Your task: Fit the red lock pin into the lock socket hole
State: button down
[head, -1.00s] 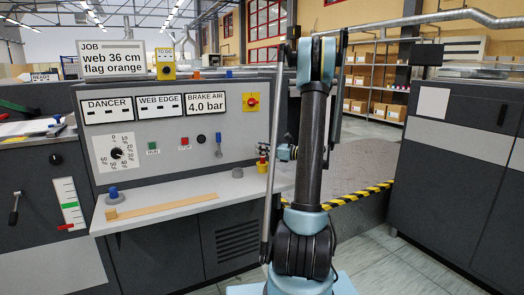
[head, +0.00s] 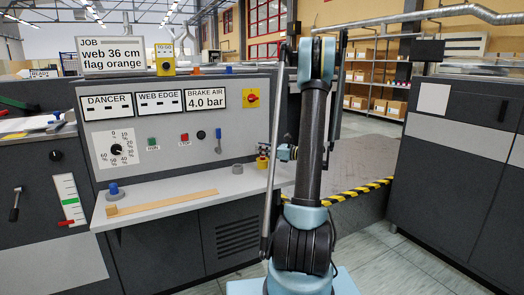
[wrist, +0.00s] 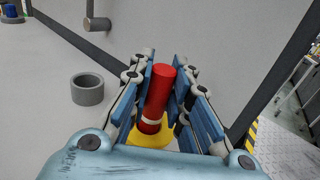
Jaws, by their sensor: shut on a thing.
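The red lock pin (wrist: 157,92), with a pale band near its lower end, stands between the blue fingers of my gripper (wrist: 160,90) in the wrist view. My gripper is shut on it. Its lower end is at a yellow cup (wrist: 150,138), also seen in the head view (head: 262,164); I cannot tell whether it is still inside the cup. A grey round socket with an open hole (wrist: 87,89) stands empty to the left, apart from my gripper. The head view also shows this socket (head: 238,169) on the shelf.
The grey shelf (head: 200,186) also bears a wooden strip (head: 160,203) and a blue-topped piece (head: 113,191) at its left end. The console panel with a blue lever (head: 218,142) rises behind. The shelf between socket and strip is clear.

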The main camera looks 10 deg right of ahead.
jog(key=shift+f, duration=0.6)
jog(key=c, duration=1.4)
grip_release()
jog(key=v, duration=1.2)
